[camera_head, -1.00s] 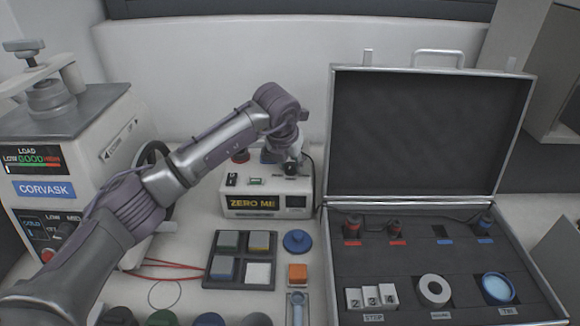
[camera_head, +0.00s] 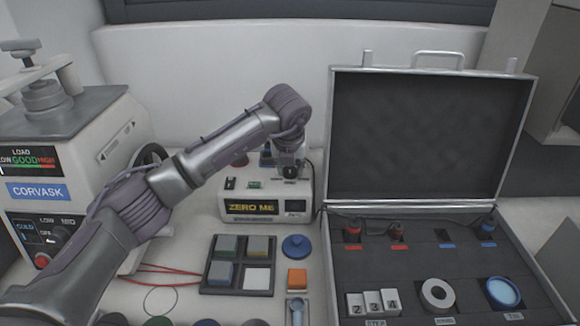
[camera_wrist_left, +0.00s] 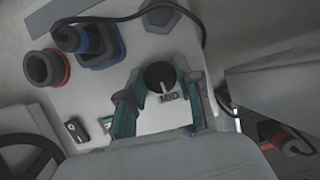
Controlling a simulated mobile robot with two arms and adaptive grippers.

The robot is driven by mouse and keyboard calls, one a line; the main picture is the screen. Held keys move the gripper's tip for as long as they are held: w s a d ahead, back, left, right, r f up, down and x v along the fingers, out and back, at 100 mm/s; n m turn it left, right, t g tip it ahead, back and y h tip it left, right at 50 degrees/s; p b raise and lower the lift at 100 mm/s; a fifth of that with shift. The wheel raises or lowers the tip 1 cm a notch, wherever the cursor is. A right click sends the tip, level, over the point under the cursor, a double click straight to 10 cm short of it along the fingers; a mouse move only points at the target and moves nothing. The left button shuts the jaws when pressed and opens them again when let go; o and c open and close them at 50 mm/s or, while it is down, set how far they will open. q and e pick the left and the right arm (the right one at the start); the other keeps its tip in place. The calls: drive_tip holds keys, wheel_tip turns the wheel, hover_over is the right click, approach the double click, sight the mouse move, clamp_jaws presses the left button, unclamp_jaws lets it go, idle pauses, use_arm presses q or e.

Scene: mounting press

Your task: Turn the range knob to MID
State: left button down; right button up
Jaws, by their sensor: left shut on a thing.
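The meter box (camera_head: 241,209) stands on the table at the back centre, its display reading "ZERO ME" with the rest cut off. The black range knob (camera_wrist_left: 160,77) is on its top in the left wrist view, and it also shows small and dark in the head view (camera_head: 290,172). Its white pointer line points toward the printed MID label (camera_wrist_left: 169,97). My left gripper (camera_wrist_left: 160,88) has its green-padded fingers on both sides of the knob, shut on it; it also shows in the head view (camera_head: 288,164). My right gripper is not in view.
A blue-collared plug (camera_wrist_left: 98,44) with a black cable and a red-ringed socket (camera_wrist_left: 45,68) sit near the knob. An open case (camera_head: 460,262) stands at right. The Corvask press (camera_head: 100,140) stands at left. A tile tray (camera_head: 237,288) lies in front.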

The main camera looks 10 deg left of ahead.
use_arm(q)
drive_tip(key=c, duration=0.8)
unclamp_jaws()
drive_tip(key=shift+o, duration=0.2)
drive_tip(key=shift+r, duration=0.1)
drive_tip(key=v, duration=1.2)
